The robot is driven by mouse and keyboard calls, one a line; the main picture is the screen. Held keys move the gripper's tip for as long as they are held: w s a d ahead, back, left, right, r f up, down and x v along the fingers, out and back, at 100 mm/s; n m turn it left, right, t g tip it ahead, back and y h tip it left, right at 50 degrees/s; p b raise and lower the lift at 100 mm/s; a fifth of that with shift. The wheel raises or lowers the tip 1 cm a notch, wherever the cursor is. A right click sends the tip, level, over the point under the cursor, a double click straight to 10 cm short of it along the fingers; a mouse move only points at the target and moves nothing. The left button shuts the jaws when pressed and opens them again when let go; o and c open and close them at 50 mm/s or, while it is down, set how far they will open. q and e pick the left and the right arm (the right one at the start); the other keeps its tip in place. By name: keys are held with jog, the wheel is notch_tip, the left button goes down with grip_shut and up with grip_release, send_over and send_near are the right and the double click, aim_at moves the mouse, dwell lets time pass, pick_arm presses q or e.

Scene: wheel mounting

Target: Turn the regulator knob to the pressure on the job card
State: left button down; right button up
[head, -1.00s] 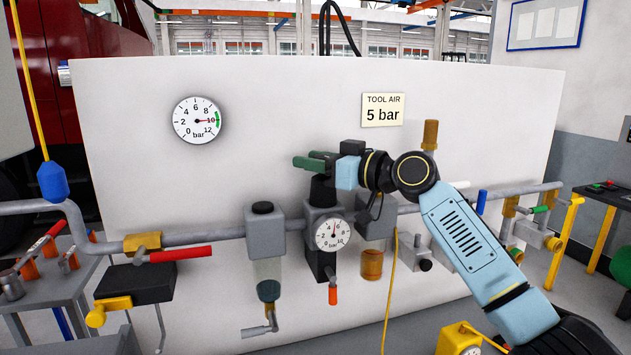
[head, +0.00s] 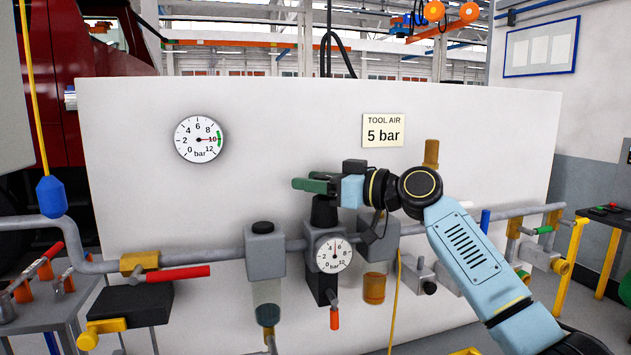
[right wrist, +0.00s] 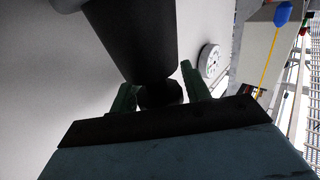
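The black regulator knob (head: 323,212) stands on top of the regulator body, above a small round gauge (head: 334,255) whose needle points about straight up, near 5. The job card (head: 383,130) on the panel reads "TOOL AIR 5 bar". My right gripper (head: 313,185) reaches in from the right at the knob's top, its green fingers pointing left. In the right wrist view its fingers (right wrist: 160,91) are apart, with the knob's narrow dark end between them; the knob (right wrist: 135,40) also fills the top there. Firm contact cannot be made out. My left gripper is out of view.
A large wall gauge (head: 199,139) reads near 10. A grey pipe (head: 205,240) runs across the panel, with a filter bowl (head: 266,290) left of the regulator and an amber bowl (head: 375,287) to its right. A red-handled valve (head: 178,273) is at left.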

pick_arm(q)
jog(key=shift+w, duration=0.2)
pick_arm(e)
jog(key=shift+o, duration=1)
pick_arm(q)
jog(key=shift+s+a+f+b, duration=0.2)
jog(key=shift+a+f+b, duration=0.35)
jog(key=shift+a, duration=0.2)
pick_arm(e)
jog(key=v, duration=1.3)
jog(key=shift+d, duration=0.2)
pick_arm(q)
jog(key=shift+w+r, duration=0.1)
pick_arm(e)
jog(key=shift+s, duration=0.1)
